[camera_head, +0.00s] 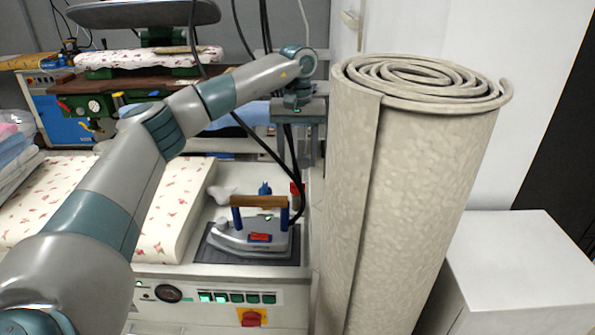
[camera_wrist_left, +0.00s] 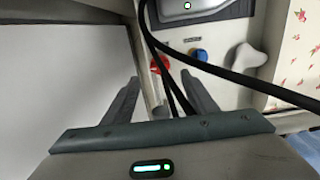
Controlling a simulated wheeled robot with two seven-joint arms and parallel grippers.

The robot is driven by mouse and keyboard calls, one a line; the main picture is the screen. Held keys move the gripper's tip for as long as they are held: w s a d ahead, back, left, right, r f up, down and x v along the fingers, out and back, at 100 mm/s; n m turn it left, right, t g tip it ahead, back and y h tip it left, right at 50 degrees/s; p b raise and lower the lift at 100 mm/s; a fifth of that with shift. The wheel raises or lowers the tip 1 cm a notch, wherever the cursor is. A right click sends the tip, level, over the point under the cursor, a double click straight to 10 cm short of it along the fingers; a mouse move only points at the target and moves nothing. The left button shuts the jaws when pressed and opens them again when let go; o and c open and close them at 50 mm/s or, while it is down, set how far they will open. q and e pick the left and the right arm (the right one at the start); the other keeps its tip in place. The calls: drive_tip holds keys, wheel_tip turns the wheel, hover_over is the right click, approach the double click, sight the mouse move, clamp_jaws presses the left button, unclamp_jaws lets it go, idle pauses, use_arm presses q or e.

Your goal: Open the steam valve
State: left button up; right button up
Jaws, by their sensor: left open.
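A red knob (camera_wrist_left: 160,64) and a blue knob (camera_wrist_left: 197,55) stand side by side on the ironing station's top. In the head view the red knob (camera_head: 295,188) and blue knob (camera_head: 265,188) show behind the iron. Small labels by them are too small to read, so I cannot tell which is the steam valve. My left gripper (camera_head: 303,150) points down above and behind the red knob, apart from it. In the left wrist view my left gripper (camera_wrist_left: 160,92) is open and empty, with the red knob ahead between its fingertips. My right gripper is out of view.
An iron (camera_head: 255,238) rests on a dark pad in front of the knobs. Black hoses (camera_wrist_left: 240,82) run close to the fingers. A tall rolled carpet (camera_head: 400,200) stands at the right. A floral padded board (camera_head: 175,215) lies at the left.

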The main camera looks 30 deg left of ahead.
use_arm(q)
wheel_tip(320, 180, up, 11)
drive_tip(key=shift+f+b, duration=0.15)
drive_tip(key=shift+b, duration=0.15)
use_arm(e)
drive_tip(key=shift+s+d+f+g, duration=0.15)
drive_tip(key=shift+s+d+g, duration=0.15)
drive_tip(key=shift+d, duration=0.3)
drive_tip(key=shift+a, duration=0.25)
